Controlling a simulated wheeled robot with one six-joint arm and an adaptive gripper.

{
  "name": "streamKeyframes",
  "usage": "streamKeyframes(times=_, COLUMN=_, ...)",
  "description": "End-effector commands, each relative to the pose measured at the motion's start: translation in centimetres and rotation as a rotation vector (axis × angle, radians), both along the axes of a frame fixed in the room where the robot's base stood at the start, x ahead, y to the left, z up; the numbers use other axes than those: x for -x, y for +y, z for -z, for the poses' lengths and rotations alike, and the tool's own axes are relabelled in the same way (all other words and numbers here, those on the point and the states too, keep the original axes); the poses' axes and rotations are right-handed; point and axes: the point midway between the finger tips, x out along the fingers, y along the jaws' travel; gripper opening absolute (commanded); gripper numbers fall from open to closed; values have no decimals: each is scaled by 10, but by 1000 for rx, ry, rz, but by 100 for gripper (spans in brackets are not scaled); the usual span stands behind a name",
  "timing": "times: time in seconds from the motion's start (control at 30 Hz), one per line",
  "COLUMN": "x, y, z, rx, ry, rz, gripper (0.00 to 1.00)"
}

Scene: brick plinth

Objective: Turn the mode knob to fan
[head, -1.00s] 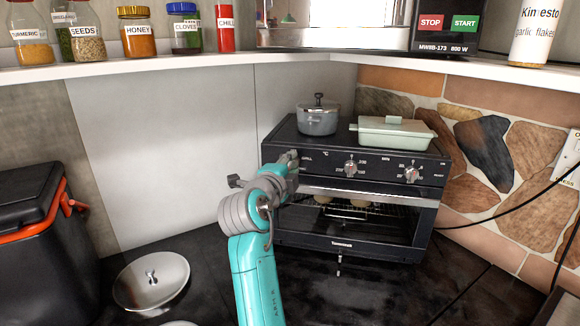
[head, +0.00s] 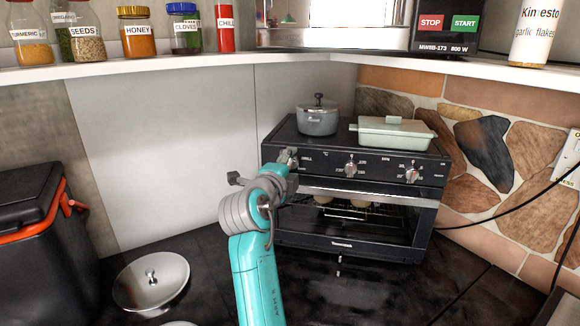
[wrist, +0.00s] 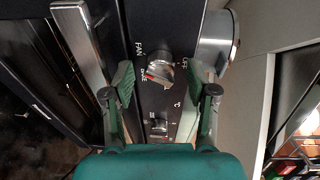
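The black toaster oven (head: 345,243) stands in the corner, its control panel facing me. The mode knob (wrist: 160,68) is silver with a red mark; the labels FAN, BAKE and OFF are around it in the wrist view. Its red mark sits on the lower left of the knob, near BAKE. My gripper (wrist: 164,76) is open, with one finger on either side of the knob and visible gaps between.
Two more knobs (head: 351,169) (head: 412,175) are farther right on the panel. A grey pot (head: 317,120) and a pale green dish (head: 392,137) stand on the oven. The oven door handle (wrist: 82,38) runs close beside one finger. A shelf with jars is above.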

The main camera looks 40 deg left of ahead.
Motion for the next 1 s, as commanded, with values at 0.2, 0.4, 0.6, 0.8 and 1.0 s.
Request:
streamKeyframes(times=0.2, x=6, y=-1, z=0, rx=0, ry=0, rz=-1, gripper=58)
streamKeyframes(times=0.4, x=34, y=-9, z=-1, rx=-1, ry=-1, rz=-2, gripper=58)
streamKeyframes(times=0.6, x=74, y=-21, z=-5, rx=-2, ry=-1, rz=-2, gripper=58)
streamKeyframes(times=0.8, x=102, y=-29, z=-6, rx=-1, ry=0, rz=-2, gripper=58)
streamKeyframes(times=1.0, x=114, y=-34, z=-7, rx=0, ry=0, rz=0, gripper=58)
